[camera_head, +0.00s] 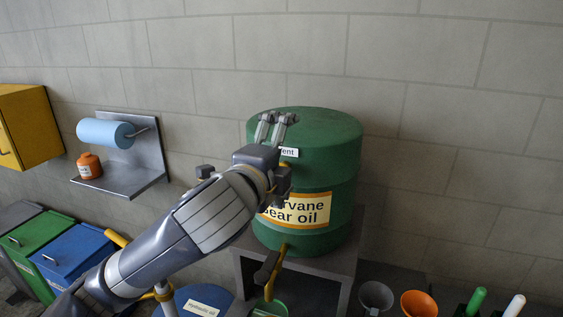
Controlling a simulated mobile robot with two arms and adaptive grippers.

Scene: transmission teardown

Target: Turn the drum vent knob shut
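The green drum (335,150) stands upright on a grey stand, with a yellow label reading "...rvane Gear oil" partly covered by my arm. A small white label ending in "ent" (290,153) is on its upper side. My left gripper (277,117) is over the drum's top at its front left. Its two fingers point away from me and stand apart, with green drum surface showing between them. I cannot make out the vent knob; the gripper may hide it. My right gripper is not in view.
A tap (268,268) juts from the drum's lower front. A wall shelf (140,178) holds a blue roll and an orange jar. Lidded bins (75,250) stand at left. Funnels (418,304) and bottles stand at lower right. The wall right of the drum is bare.

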